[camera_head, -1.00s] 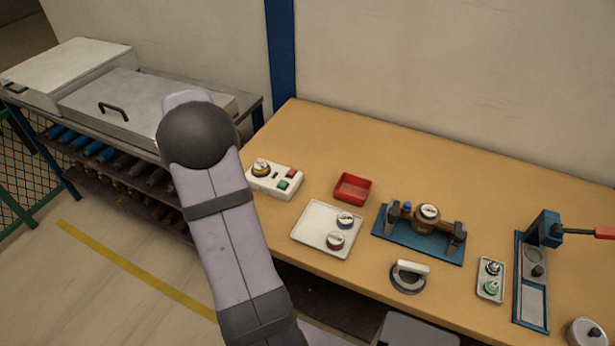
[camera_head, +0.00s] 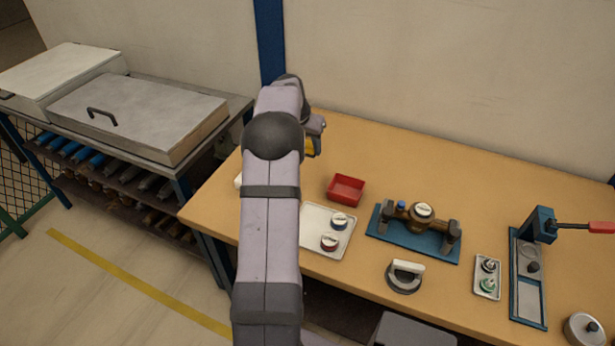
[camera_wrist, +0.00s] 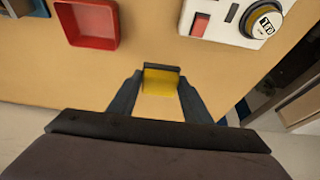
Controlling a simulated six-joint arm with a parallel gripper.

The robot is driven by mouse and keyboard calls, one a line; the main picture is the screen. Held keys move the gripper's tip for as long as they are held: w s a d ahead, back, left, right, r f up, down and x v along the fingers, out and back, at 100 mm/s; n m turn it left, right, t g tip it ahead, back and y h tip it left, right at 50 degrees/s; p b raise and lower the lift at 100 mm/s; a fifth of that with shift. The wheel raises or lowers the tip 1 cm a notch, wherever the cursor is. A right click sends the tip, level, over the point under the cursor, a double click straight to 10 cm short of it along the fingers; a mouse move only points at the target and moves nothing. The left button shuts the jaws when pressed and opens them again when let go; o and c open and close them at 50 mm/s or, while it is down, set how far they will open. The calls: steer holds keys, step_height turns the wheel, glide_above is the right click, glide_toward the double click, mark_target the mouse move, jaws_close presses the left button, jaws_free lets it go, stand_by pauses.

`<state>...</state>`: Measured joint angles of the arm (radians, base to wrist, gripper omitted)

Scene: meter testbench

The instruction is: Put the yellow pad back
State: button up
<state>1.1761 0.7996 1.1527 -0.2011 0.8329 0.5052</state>
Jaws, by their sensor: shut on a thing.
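The yellow pad (camera_wrist: 160,82) is between the two dark fingers of my gripper (camera_wrist: 158,92) in the wrist view. A dark strip runs along its far edge. My gripper is shut on it, and it appears held above the wooden bench. In the head view, a small yellow patch of the pad (camera_head: 311,147) shows at my gripper (camera_head: 317,135), beyond my arm, towards the back left of the bench. Most of the pad and gripper is hidden there by my arm.
A white tray (camera_head: 315,245) with two round parts, a blue fixture (camera_head: 390,235) and a lever press (camera_head: 541,225) stand further right. The bench's back strip (camera_head: 400,150) is clear.

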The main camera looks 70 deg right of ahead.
mark_target(308, 175)
steer(key=shift+f+p, duration=1.25)
steer(key=shift+f, duration=3.75)
steer(key=shift+f, duration=0.2)
steer(key=o, duration=1)
steer(key=shift+r, duration=0.15)
steer(key=shift+w+a+r, duration=0.1)
steer(key=shift+r, duration=0.3)
steer(key=b+v, duration=0.3)
steer(key=v, duration=0.8)
steer(key=shift+a+r, duration=0.1)
steer(key=shift+r, duration=0.05)
